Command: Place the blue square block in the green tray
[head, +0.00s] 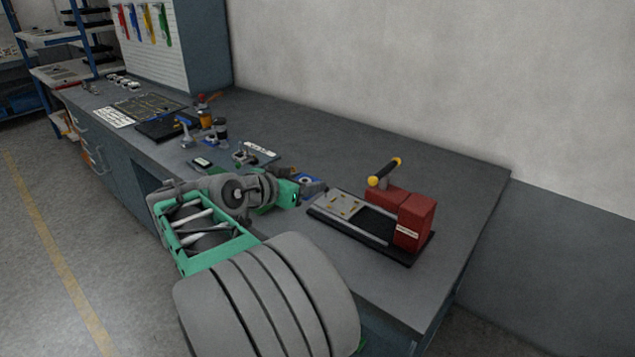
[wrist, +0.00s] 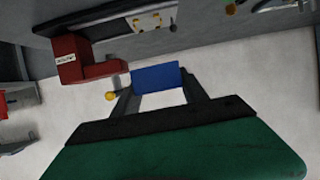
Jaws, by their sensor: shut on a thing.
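My gripper (wrist: 157,84) is shut on the blue square block (wrist: 156,76), which sits between its two dark fingertips in the wrist view. In the head view my gripper (head: 311,188) is just left of the red press, over the bench. The block cannot be made out for certain there.
A red press (head: 412,218) with a yellow-tipped lever stands on a dark base (head: 365,242) near the bench's right end. Small tools, jars and a black mat (head: 160,129) lie farther left. The bench top (head: 300,135) is clear toward the wall.

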